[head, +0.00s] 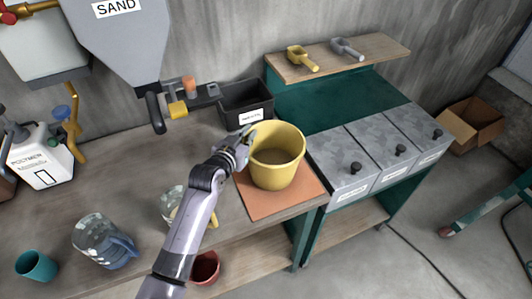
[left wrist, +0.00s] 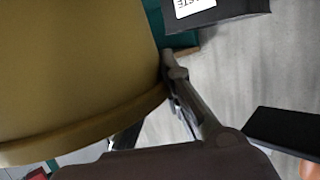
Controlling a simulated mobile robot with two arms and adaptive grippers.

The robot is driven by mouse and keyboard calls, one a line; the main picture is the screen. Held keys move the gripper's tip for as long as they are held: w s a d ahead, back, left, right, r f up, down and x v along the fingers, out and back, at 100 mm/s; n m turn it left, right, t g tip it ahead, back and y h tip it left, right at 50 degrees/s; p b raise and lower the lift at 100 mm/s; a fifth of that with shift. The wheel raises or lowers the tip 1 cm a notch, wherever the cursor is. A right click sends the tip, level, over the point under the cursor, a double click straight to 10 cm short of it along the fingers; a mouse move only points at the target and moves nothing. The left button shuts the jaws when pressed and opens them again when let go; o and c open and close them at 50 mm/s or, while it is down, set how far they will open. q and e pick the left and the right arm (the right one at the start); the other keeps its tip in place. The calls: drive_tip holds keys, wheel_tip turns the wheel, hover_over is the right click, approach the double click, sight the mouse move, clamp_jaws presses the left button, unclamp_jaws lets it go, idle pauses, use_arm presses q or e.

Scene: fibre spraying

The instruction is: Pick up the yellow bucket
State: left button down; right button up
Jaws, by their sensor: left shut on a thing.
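The yellow bucket (head: 276,160) stands upright over an orange-brown mat (head: 257,207) on the wooden bench; whether its base touches the mat is hard to tell. Some sandy brown material shows inside it. My left gripper (head: 240,142) is at the bucket's left rim, shut on its wall. In the left wrist view the bucket (left wrist: 75,65) fills the upper left, with a gripper finger (left wrist: 190,100) against its edge. The other fingertip is hidden. My right gripper is not in view.
A black waste bin (head: 245,103) stands behind the bucket, and lidded grey bins (head: 352,165) stand to its right. A clear jug (head: 100,241), another jug (head: 176,205) and a teal cup (head: 36,265) are at left. The SAND hopper (head: 120,45) hangs above the back.

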use_arm(q)
drive_tip(key=shift+w+r, duration=0.15)
drive_tip(key=shift+r, duration=0.15)
